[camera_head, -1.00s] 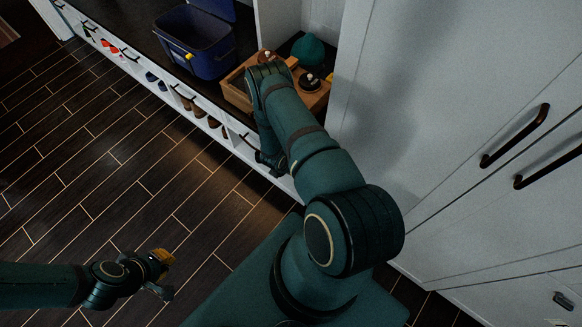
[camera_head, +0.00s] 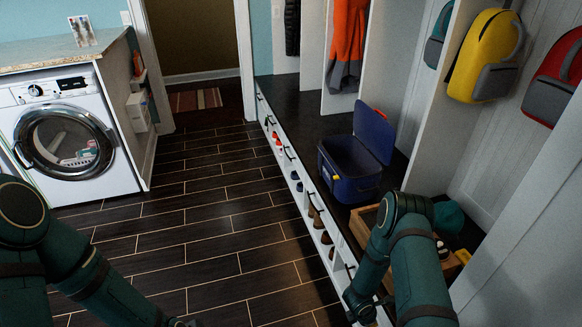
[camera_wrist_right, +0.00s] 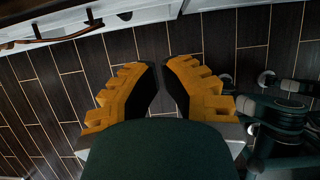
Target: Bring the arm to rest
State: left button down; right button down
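My right arm (camera_head: 415,262) reaches over the shoe bench in the head view. Its elbow covers part of a wooden tray, and its forearm bends down beside the bench front. In the right wrist view, my right gripper (camera_wrist_right: 160,72) has yellow fingers with dark pads. A narrow gap shows between the tips, with only floor behind, so it looks open and empty. My left arm (camera_head: 88,280) comes in at the lower left of the head view, over the floor. Its gripper is cut off by the lower edge.
A blue cooler (camera_head: 350,175) with its lid up stands on the bench (camera_head: 305,95). The wooden tray (camera_head: 363,218) is close to my right arm. A washing machine (camera_head: 75,150) is at left, backpacks (camera_head: 487,55) hang at right. The dark plank floor (camera_head: 215,215) is clear.

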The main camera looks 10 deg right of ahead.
jog(key=s+a+r+m+g+y, duration=0.1)
jog(key=s+a+r+m+y, duration=0.25)
jog(key=a, duration=0.45)
jog(key=s+a+r+m+g+y, duration=0.25)
jog(key=a+r+m, duration=0.25)
jog(key=a, duration=0.3)
jog(key=a+r+m+t+y, duration=0.2)
jog(key=a+r+m+t, duration=0.2)
jog(key=a+r+m, duration=0.5)
notch_tip(320, 180, up, 2)
jog(key=m, duration=0.3)
jog(key=shift+s+r+t, duration=0.25)
jog(key=shift+s+t, duration=0.1)
jog(key=shift+w+a, duration=0.1)
jog(key=shift+w, duration=0.05)
